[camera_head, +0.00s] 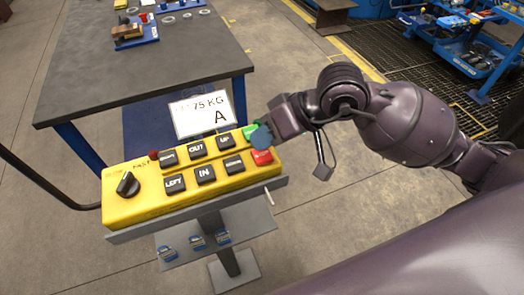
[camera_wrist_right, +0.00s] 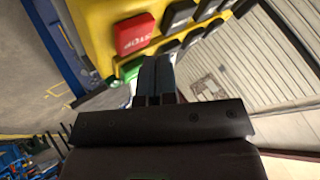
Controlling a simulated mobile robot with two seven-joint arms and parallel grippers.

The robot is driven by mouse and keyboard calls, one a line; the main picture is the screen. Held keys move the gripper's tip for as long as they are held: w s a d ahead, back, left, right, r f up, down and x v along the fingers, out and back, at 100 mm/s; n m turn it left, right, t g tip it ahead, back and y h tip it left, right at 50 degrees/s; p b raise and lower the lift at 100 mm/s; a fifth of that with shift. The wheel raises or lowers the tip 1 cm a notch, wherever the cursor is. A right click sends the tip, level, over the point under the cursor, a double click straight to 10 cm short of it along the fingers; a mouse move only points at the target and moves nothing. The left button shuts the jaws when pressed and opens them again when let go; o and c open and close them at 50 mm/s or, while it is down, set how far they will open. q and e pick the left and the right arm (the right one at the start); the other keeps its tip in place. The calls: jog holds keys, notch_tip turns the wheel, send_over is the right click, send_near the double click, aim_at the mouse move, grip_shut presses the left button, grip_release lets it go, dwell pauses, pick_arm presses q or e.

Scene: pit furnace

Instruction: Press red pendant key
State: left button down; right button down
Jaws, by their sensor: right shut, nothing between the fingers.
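The yellow pendant (camera_head: 150,207) lies tilted on a stand, with a dark knob (camera_head: 127,184) at its left and two rows of mostly black keys. The red key (camera_head: 262,158) is at the right end of the near row. The green key (camera_head: 250,131) is at the right end of the far row. My right gripper (camera_head: 262,139) is shut and empty over the pendant's right end, between the green and red keys. In the wrist view, its fingertips (camera_wrist_right: 155,60) are beside the green key (camera_wrist_right: 131,68), apart from the red key (camera_wrist_right: 134,34) in the picture. Contact cannot be told.
A sign reading 75 KG A (camera_head: 201,114) stands behind the pendant. A dark table (camera_head: 130,65) with parts is beyond it. Small blue items (camera_head: 195,241) lie on the stand's lower shelf (camera_head: 245,222). A blue cart (camera_head: 470,55) is at upper right. Floor is open around the stand.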

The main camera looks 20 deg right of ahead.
aim_at(263, 152)
jog(key=shift+r, duration=0.1)
jog(key=shift+r+p, duration=0.75)
jog(key=shift+r, duration=1.7)
